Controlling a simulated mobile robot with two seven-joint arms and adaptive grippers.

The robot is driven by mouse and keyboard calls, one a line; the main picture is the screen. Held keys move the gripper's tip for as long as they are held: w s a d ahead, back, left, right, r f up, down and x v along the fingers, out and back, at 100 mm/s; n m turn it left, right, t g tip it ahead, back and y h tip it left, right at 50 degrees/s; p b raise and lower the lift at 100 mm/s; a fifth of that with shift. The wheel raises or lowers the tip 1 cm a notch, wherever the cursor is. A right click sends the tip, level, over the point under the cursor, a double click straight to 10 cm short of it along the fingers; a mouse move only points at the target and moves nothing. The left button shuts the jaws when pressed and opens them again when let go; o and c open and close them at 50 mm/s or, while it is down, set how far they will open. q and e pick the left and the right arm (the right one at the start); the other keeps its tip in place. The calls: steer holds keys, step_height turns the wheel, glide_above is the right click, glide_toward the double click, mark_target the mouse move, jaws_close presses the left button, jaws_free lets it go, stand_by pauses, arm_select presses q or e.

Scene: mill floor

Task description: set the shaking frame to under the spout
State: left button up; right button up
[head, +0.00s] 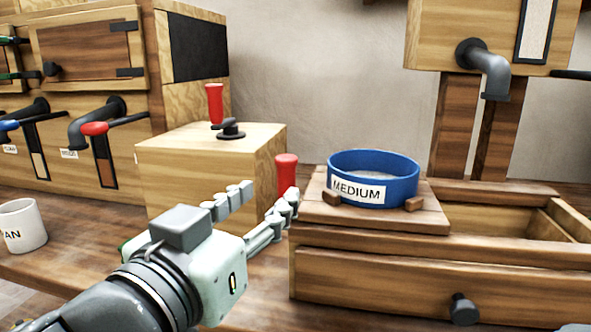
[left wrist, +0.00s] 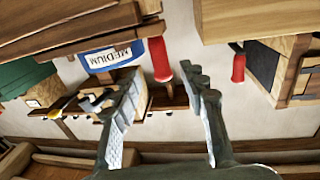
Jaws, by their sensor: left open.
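The shaking frame (head: 438,216) is a wooden board on the rails of a wooden chest at the right. A blue sieve (head: 403,182) labelled MEDIUM rests on it between small wooden blocks. A red upright handle (head: 287,170) stands at the frame's left side. The grey spout (head: 488,66) bends down from a wooden box, behind and to the right of the sieve. My left gripper (head: 270,196) is open, its fingertips close to the red handle. In the left wrist view the handle (left wrist: 160,58) shows between the fingertips, not gripped. My right gripper is not seen.
A wooden box (head: 200,170) with a red-handled crank (head: 214,103) stands behind my left gripper. Levers and pipes line the cabinet at the left. A white mug (head: 22,226) stands at the left edge. Open rails (head: 500,190) extend right of the frame.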

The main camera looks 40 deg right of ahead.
mark_target(283, 182)
arm_select(q)
steer(key=x, duration=0.7)
steer(key=shift+w+d, duration=0.15)
steer(key=shift+d, duration=0.15)
steer(key=shift+c, duration=0.2)
jaws_close()
